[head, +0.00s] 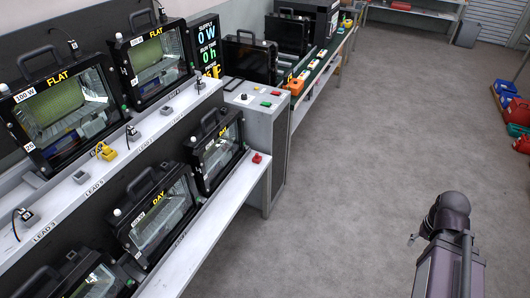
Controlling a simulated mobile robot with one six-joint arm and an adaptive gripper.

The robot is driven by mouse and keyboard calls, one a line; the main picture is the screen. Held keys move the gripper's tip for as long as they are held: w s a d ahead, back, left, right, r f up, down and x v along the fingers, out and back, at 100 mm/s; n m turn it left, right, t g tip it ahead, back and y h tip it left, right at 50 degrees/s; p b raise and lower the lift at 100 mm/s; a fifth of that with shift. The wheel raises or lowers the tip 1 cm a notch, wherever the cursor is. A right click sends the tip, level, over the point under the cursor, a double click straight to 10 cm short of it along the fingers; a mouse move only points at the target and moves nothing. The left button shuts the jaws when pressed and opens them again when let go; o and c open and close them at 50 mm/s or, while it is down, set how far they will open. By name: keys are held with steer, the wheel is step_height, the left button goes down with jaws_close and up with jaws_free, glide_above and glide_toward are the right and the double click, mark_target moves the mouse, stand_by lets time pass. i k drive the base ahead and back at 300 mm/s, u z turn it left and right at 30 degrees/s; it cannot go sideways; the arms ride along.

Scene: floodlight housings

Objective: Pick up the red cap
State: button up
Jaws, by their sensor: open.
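A small red piece (257,158) sits on the right end of the lower white shelf (226,190), beside a black floodlight housing marked DAY (216,148). It is probably the red cap, but it is too small to tell its exact shape. My arm shows at the lower right over open floor, well apart from the shelf. My gripper's fingers are not visible in this view.
Floodlight housings marked FLAT (62,105) stand on the upper shelf with lead plugs. A grey cabinet (262,130) with red and green buttons stands just behind the red piece. Red bins (517,112) are at far right. The grey floor (350,180) is clear.

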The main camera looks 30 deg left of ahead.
mark_target(257, 159)
steer(key=i, duration=0.75)
steer(key=u, duration=0.45)
steer(key=i, duration=0.75)
steer(key=u, duration=0.45)
